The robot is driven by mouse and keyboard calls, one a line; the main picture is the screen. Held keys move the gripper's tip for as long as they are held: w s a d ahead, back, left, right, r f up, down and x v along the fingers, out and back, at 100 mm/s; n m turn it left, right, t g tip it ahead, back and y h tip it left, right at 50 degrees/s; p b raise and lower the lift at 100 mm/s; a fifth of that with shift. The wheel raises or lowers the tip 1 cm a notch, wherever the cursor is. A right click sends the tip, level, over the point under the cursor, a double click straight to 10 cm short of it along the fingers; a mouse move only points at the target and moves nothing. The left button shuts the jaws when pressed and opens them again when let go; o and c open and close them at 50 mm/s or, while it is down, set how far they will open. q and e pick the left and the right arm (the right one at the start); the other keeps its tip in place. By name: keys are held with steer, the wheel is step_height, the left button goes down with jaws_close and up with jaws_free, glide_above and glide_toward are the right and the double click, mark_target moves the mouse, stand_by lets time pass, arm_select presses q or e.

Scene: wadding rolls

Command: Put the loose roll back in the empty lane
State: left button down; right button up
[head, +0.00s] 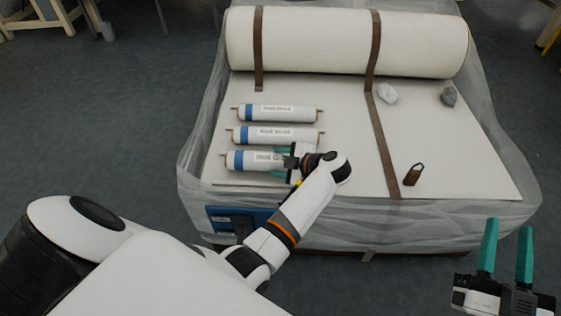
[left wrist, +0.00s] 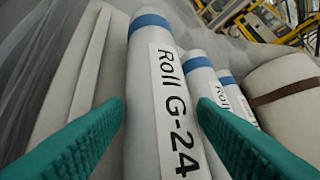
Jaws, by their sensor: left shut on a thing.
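The nearest of three white rolls with blue bands (head: 240,160) lies on the white padded surface, its axis running left to right. Its label in the left wrist view (left wrist: 165,75) reads Roll G-24 or similar. My left gripper (head: 279,162) is shut on this roll near its right part, one teal finger on each side. The middle roll (head: 277,134) and the far roll (head: 277,112) lie parallel behind it. I cannot tell which lane is empty. My right gripper (head: 506,250) is open and empty off the front right.
A large white roll (head: 320,42) spans the back. Brown straps (head: 379,130) cross the surface. A white lump (head: 387,94), a grey stone (head: 448,96) and a brown padlock-like item (head: 413,174) lie on the right. Clear wrap (head: 470,225) hangs around the sides.

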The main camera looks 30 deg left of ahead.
arm_select(q)
steer(key=shift+f, duration=0.15)
steer(key=c, duration=0.6)
jaws_free()
arm_select(e)
steer(key=shift+s+r+t, duration=0.45)
steer(key=shift+r+t, duration=0.15)
steer(key=shift+r, duration=0.1)
